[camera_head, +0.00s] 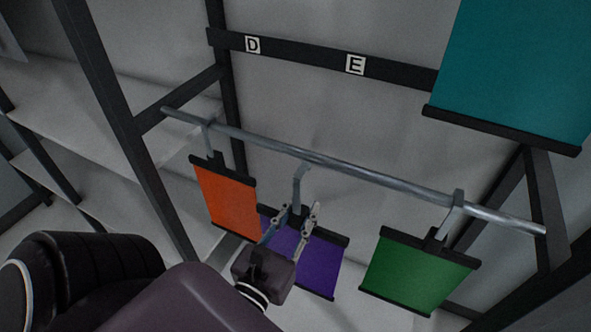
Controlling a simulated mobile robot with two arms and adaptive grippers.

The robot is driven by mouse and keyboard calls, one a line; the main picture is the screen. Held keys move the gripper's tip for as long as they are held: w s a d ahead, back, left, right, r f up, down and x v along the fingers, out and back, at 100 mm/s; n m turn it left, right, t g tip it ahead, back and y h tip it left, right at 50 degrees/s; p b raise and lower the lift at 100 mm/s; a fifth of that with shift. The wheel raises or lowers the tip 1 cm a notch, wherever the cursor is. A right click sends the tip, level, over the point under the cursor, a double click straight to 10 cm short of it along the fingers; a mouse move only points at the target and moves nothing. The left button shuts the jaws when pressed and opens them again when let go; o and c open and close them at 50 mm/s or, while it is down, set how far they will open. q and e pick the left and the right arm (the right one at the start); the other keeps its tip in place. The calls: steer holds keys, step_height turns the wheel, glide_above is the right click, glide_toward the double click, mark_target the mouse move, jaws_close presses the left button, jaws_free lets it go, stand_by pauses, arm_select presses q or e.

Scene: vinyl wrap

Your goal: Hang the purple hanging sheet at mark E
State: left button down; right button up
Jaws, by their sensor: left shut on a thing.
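The purple hanging sheet (318,262) hangs below the metal rail (340,163), between an orange sheet and a green one. Its grey hook (300,180) reaches up to the rail; whether it rests on the rail or is just in front of it, I cannot tell. My left gripper (294,212) is shut on the purple sheet's hanger at its top bar, and covers part of the sheet. The mark E (355,65) is a white label on the dark crossbar (300,56) behind and above the rail. My right gripper is not in view.
The orange sheet (227,200) hangs on the rail at left, and the green sheet (418,272) at right. A large teal sheet (515,70) hangs at upper right. Mark D (252,45) is left of E. Dark frame posts (120,110) and pale shelves stand at left.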

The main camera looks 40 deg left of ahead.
arm_select(q)
steer(key=shift+w+a+r+p, duration=0.25)
steer(key=shift+w+a+p, duration=0.05)
steer(key=shift+w+p, duration=0.35)
steer(key=w+a+f+p, duration=0.1)
steer(key=w+f+p, duration=0.1)
steer(key=w, duration=0.4)
steer(key=shift+a, duration=0.2)
steer(key=c, duration=1.5)
jaws_free()
steer(key=shift+c, duration=0.2)
